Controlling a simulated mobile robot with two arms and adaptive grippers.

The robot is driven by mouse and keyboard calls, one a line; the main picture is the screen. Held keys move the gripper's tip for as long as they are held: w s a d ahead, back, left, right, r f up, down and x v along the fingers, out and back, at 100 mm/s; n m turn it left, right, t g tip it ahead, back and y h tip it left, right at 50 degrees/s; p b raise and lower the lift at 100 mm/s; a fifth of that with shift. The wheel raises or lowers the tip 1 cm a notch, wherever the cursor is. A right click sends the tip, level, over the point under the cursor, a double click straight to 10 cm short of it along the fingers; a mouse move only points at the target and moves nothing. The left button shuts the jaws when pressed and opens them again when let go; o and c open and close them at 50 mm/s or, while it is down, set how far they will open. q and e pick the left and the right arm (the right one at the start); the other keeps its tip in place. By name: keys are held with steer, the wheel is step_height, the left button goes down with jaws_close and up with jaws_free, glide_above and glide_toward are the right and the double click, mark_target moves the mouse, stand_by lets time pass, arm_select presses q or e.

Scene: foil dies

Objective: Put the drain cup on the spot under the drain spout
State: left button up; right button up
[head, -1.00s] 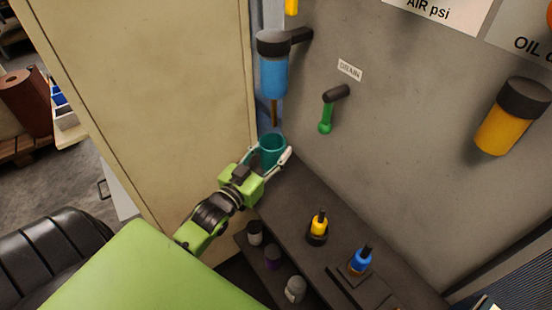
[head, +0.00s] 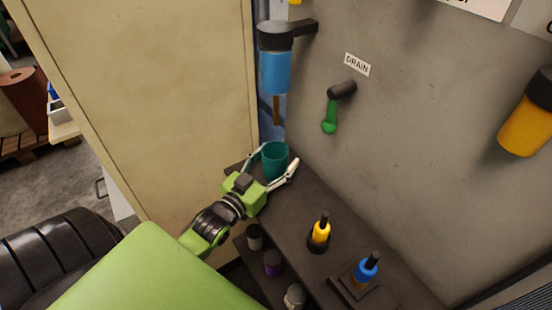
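The teal drain cup (head: 275,162) stands upright at the far left end of the dark shelf, close to the wall. A thin brown tube (head: 277,110) hangs down from the blue-bowled unit above it, nearly in line with the cup in the picture. A green-handled valve (head: 331,112) sits right of it, under a DRAIN label (head: 357,64). My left gripper (head: 278,160) has its fingers on either side of the cup, spread, with a gap visible at the right finger. The cup's base and any marked spot are partly hidden. My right gripper is not in view.
Several small jars sit on a lower ledge. A beige cabinet panel (head: 150,90) rises at left. The shelf between cup and yellow bottle is clear.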

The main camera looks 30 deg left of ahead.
arm_select(q)
steer(key=shift+r, duration=0.2)
steer(key=shift+s+p, duration=0.3)
steer(key=shift+s, duration=0.05)
steer(key=s+p, duration=0.3)
steer(key=s, duration=0.7)
steer(key=shift+s, duration=0.7)
